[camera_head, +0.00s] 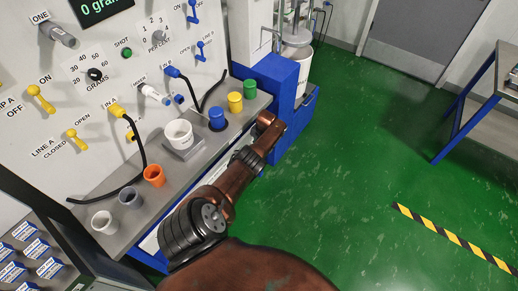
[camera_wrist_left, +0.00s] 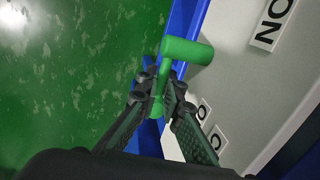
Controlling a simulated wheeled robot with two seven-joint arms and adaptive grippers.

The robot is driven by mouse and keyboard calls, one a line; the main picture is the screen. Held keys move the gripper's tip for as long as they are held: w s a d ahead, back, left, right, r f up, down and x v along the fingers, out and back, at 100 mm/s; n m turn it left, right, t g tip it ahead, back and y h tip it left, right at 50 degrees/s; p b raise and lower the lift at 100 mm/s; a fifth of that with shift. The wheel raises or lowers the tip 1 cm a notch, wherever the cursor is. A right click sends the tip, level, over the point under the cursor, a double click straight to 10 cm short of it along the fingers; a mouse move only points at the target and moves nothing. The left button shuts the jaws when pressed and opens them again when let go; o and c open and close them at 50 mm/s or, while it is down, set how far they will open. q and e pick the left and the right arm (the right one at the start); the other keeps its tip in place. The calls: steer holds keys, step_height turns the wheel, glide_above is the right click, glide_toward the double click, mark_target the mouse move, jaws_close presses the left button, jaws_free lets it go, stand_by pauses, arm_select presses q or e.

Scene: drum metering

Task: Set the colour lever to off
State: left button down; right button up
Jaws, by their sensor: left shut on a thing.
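In the left wrist view, a green lever (camera_wrist_left: 187,52) with a thick round crossbar and a thinner stem stands out beside a pale panel. My left gripper (camera_wrist_left: 160,88) is shut around the stem, with the crossbar beyond the fingertips. A white label with the letters N and O (camera_wrist_left: 274,22) is on the panel, right of the crossbar. Smaller, partly hidden labels (camera_wrist_left: 204,110) lie by the right finger. In the head view, my brown and black arm reaches toward the blue cabinet; its fingers and the green lever cannot be made out there. My right gripper is not in view.
The control panel (camera_head: 98,45) has yellow, white and blue levers. Its grey shelf (camera_head: 190,175) holds a white tub (camera_head: 179,134) and several coloured cups. A blue cabinet (camera_head: 272,84) stands at its right end.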

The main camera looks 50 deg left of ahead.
arm_select(q)
steer(key=shift+s, duration=0.1)
steer(key=c, duration=2.1)
jaws_free()
steer(key=shift+w+d+r, duration=0.15)
steer(key=shift+w+r, duration=0.1)
steer(key=shift+r, duration=0.15)
steer(key=r, duration=0.3)
steer(key=d+r, duration=0.1)
steer(key=r, duration=0.3)
steer(key=d+r, duration=0.1)
steer(key=r, duration=0.2)
steer(key=shift+w+r, duration=0.3)
steer(key=shift+r, duration=0.1)
